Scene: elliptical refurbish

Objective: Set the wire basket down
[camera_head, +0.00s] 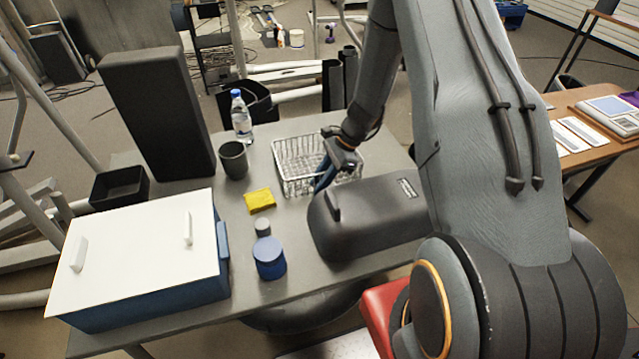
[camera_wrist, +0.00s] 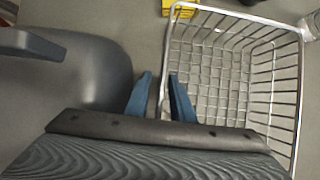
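The wire basket (camera_head: 297,172) is a silver mesh basket that appears to rest upright on the grey table (camera_head: 285,288). In the wrist view, the wire basket (camera_wrist: 262,22) fills the right side and looks empty. My gripper (camera_head: 322,186) reaches down at the basket's near side. In the wrist view, the two blue fingers of my gripper (camera_wrist: 160,80) stand apart. The basket's side rim runs between them, closer to the right finger. A gap shows between the left finger and the rim. My gripper hides part of the rim.
A dark grey case (camera_head: 375,215) stands close beside the basket. A yellow sponge (camera_head: 259,200), dark cup (camera_head: 233,160), water bottle (camera_head: 241,117) and blue jar (camera_head: 269,258) are to the left. A white-lidded blue box (camera_head: 140,258) and tall black block (camera_head: 158,112) stand farther left.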

